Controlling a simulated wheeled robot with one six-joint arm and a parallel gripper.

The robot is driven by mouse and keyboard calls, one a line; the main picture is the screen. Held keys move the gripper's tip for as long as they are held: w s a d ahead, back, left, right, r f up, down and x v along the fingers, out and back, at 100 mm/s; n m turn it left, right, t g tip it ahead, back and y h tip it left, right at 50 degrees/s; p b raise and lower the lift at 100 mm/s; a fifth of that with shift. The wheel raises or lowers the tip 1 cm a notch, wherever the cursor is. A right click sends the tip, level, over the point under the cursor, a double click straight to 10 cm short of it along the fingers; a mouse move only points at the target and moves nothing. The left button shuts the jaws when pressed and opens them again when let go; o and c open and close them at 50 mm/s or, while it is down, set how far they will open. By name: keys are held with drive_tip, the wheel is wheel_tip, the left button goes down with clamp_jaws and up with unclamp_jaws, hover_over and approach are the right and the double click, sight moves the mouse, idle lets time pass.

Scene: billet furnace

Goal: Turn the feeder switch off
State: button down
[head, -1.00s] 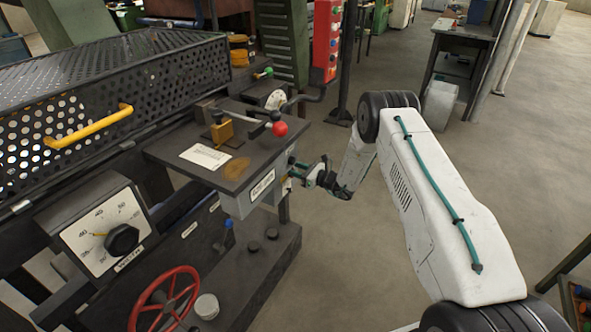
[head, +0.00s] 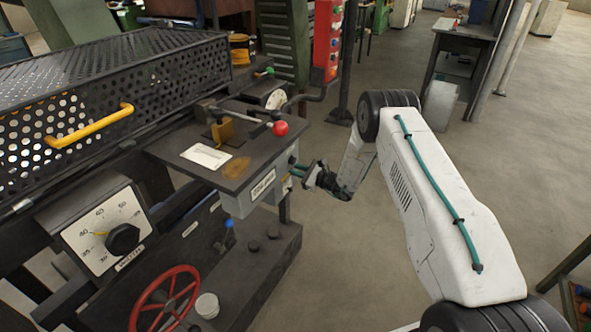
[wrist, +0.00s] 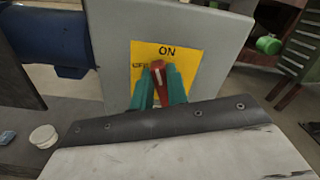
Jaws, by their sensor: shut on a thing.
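The feeder switch is a red knob (wrist: 157,73) with a white line, on a yellow plate (wrist: 189,54) marked ON at the top and OFF at the left. The white line stands close to upright, leaning slightly left. My gripper (wrist: 160,88) is shut on the knob, one teal finger on each side. In the head view my gripper (head: 299,170) reaches the right side of the grey switch box (head: 240,207) under the dark table; the knob itself is hidden there.
A dial (head: 122,239), a red handwheel (head: 165,300) and a perforated cover with a yellow handle (head: 90,127) lie to the left.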

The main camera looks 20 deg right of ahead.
drive_tip(key=n, duration=0.4)
drive_tip(key=f+n, duration=0.1)
drive_tip(key=n, duration=0.4)
drive_tip(key=s+n, duration=0.1)
drive_tip(key=n, duration=0.3)
drive_tip(key=shift+a+f+n, duration=0.3)
drive_tip(key=shift+a+f, duration=0.05)
idle(0.3)
drive_tip(key=c, duration=1.4)
unclamp_jaws()
drive_tip(key=shift+w, duration=0.1)
drive_tip(key=shift+v, duration=3.95)
drive_tip(key=shift+r, duration=0.1)
